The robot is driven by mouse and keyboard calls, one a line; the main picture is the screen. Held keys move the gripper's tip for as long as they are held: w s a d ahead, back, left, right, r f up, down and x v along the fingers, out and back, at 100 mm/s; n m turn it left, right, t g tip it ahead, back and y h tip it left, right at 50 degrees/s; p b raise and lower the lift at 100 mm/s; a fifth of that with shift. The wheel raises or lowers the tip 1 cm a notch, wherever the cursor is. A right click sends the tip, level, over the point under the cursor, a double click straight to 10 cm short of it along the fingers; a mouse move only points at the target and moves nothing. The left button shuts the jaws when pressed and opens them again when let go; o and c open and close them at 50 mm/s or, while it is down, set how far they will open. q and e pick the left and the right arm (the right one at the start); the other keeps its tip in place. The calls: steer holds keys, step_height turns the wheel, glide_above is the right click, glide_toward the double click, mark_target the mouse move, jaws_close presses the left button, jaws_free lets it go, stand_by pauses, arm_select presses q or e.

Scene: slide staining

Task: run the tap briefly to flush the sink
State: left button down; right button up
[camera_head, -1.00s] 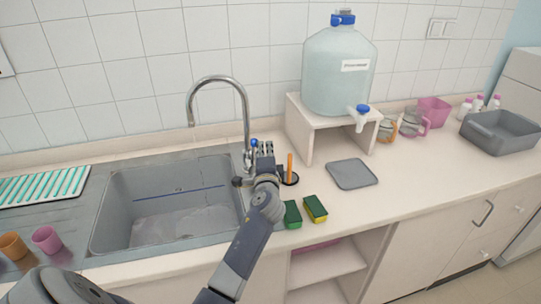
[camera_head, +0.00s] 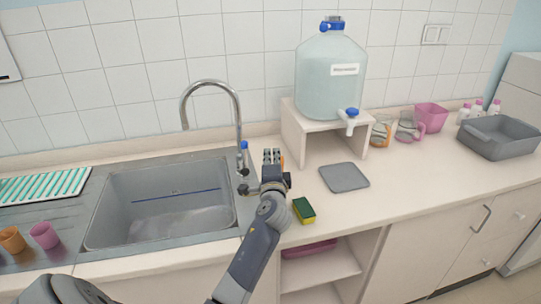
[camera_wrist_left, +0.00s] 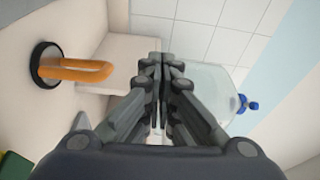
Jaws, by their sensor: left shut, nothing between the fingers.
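The tap (camera_head: 238,115) is a tall chrome gooseneck behind the sink's right rim, with its spout over the basin. A small blue-marked part (camera_head: 243,146) shows low on the tap. I see no water stream under the spout. The grey sink (camera_head: 115,240) has a whitish sheen on its floor; I cannot tell if that is water. My left gripper (camera_head: 272,156) is just right of the tap's base, apart from it. In the left wrist view its fingers (camera_wrist_left: 158,62) are together and empty. My right gripper is not in view.
An orange handle on a black round base (camera_wrist_left: 75,68) stands close to my left gripper. A green-yellow sponge (camera_head: 304,210) lies near my wrist. A water jug (camera_head: 330,80) sits on a white stand (camera_head: 296,135). A grey mat (camera_head: 344,177) lies to the right.

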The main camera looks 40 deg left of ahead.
mark_target(244, 158)
arm_select(q)
steer(key=s+a+b+v, duration=0.1)
steer(key=b+v, duration=0.1)
steer(key=v, duration=0.5)
steer(key=w+a+b, duration=0.2)
steer(key=w+a, duration=0.5)
steer(key=a, duration=0.2)
steer(key=shift+f+m+b, duration=0.2)
steer(key=shift+m+b, duration=0.1)
steer(key=shift+m, duration=0.1)
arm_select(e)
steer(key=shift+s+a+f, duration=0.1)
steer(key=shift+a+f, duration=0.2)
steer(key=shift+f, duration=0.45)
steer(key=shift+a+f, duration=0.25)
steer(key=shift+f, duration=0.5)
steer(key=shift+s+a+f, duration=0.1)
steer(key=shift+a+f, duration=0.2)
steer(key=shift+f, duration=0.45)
